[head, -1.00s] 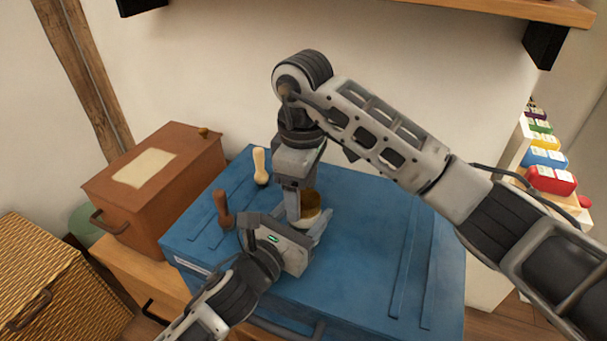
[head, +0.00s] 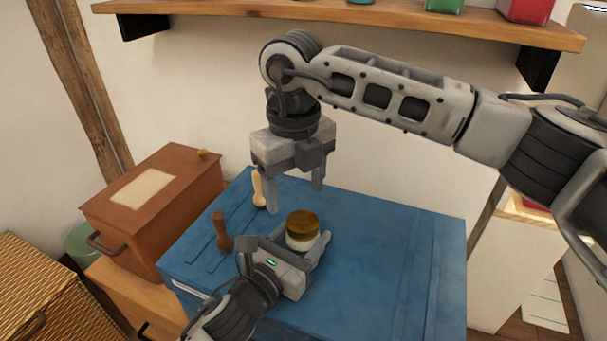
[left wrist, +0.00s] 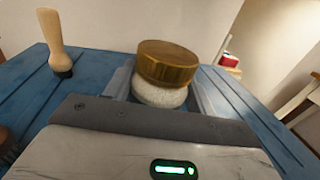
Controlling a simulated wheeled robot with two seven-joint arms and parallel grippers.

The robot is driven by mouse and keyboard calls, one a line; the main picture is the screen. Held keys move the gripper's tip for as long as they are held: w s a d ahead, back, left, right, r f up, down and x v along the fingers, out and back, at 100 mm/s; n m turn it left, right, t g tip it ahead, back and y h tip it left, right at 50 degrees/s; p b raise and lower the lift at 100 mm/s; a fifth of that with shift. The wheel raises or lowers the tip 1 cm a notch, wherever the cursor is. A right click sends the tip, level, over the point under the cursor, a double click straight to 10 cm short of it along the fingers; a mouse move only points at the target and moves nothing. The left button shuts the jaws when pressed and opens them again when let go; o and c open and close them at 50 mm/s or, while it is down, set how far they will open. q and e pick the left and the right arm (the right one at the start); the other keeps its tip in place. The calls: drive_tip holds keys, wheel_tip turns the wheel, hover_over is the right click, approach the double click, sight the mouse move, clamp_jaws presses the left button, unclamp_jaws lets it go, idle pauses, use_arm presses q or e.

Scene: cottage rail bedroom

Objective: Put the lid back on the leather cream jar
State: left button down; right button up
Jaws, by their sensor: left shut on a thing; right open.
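The leather cream jar (head: 302,243) is a pale, squat jar standing on the blue chest top. It also shows in the left wrist view (left wrist: 158,96). The brass-brown lid (head: 303,222) sits on top of the jar; in the left wrist view the lid (left wrist: 166,63) looks slightly tilted, and I cannot tell whether it is seated. My left gripper (head: 308,250) is shut on the jar, its fingers on either side of the body. My right gripper (head: 309,198) is open and empty, above and behind the jar, clear of the lid.
The blue chest (head: 385,255) has free room to the right. A pale-handled tool (head: 258,188) and a dark brown-handled tool (head: 221,232) stand left of the jar. A brown box (head: 155,205) is farther left. A wooden shelf (head: 380,14) hangs above.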

sight(303, 221)
drive_tip(key=n, duration=0.3)
drive_tip(key=r+n, duration=0.1)
drive_tip(key=shift+d+n, duration=0.3)
drive_tip(key=shift+n, duration=0.1)
drive_tip(key=n, duration=0.6)
drive_tip(key=shift+d+r, duration=0.35)
drive_tip(key=shift+r, duration=0.05)
drive_tip(key=shift+f, duration=4)
